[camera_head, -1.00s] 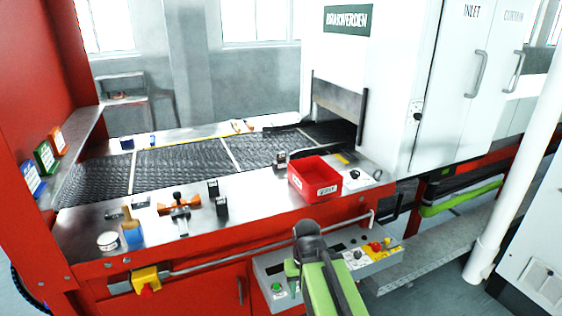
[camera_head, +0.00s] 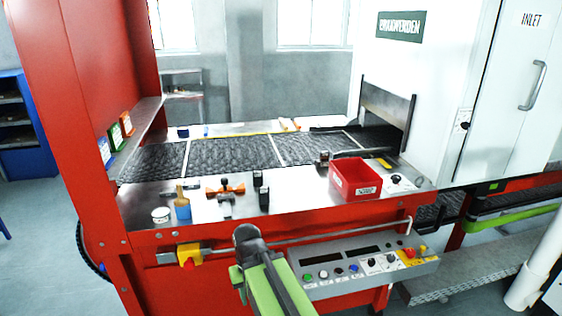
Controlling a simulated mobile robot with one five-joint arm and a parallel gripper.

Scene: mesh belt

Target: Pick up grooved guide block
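Two small black blocks, one behind the other (camera_head: 257,180) and one in front (camera_head: 264,198), stand upright on the steel ledge left of the red bin. A small dark block (camera_head: 323,158) sits by the belt edge at the bin's back left corner. No groove can be made out, so I cannot tell which is the grooved guide block. My green arm reaches up from the bottom, and its dark end (camera_head: 248,236) is in front of the ledge, apart from the blocks. My gripper's fingers cannot be made out, and nothing is visibly held.
The red bin (camera_head: 356,180) stands right of the blocks. An orange-handled part (camera_head: 225,189), a blue cup (camera_head: 182,207) and a white round tin (camera_head: 161,215) are to the left. A rail (camera_head: 330,236) and control panel (camera_head: 360,268) front the ledge. The mesh belt (camera_head: 230,155) lies behind.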

